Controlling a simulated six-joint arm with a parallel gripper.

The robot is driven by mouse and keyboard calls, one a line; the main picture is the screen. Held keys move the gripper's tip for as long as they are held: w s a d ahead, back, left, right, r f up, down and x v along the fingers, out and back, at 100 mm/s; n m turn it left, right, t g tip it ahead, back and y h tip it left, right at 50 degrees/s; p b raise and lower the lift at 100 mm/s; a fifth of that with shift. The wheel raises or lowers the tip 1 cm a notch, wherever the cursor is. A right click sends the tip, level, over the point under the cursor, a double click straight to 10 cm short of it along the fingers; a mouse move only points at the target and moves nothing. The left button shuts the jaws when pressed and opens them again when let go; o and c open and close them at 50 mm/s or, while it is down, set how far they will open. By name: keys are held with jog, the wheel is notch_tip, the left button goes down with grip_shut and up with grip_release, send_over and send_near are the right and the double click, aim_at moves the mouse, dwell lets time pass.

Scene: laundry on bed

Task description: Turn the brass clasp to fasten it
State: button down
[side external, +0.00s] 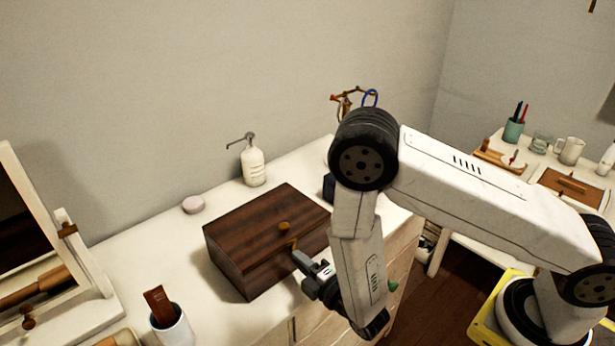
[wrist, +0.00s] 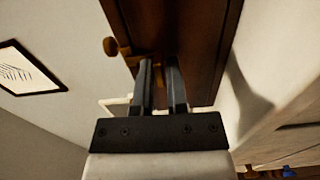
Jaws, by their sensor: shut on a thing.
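A dark striped wooden box (side external: 262,238) sits with its lid down on the white dresser top. A round brass knob (side external: 284,226) stands on the lid near the front edge; it also shows in the wrist view (wrist: 110,46). The brass clasp (side external: 293,243) is on the box's front face below the knob. My gripper (side external: 299,256) is at the front of the box, its fingers shut on the clasp. In the wrist view, the fingers (wrist: 160,62) reach the box front and mostly hide the clasp between them.
A white pump bottle (side external: 253,166) and a pink soap (side external: 193,205) stand behind the box on the dresser (side external: 150,240). A mirror (side external: 40,250) and a cup with a brown comb (side external: 172,325) are at the left. A dark blue item (side external: 329,187) is right of the box, partly behind my arm.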

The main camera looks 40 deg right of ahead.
dwell(0.3)
jog(key=c, duration=0.7)
grip_release()
jog(key=shift+c, duration=0.2)
jog(key=shift+s, duration=0.2)
jog(key=s, duration=0.7)
jog(key=shift+s, duration=0.25)
jog(key=shift+w, duration=0.1)
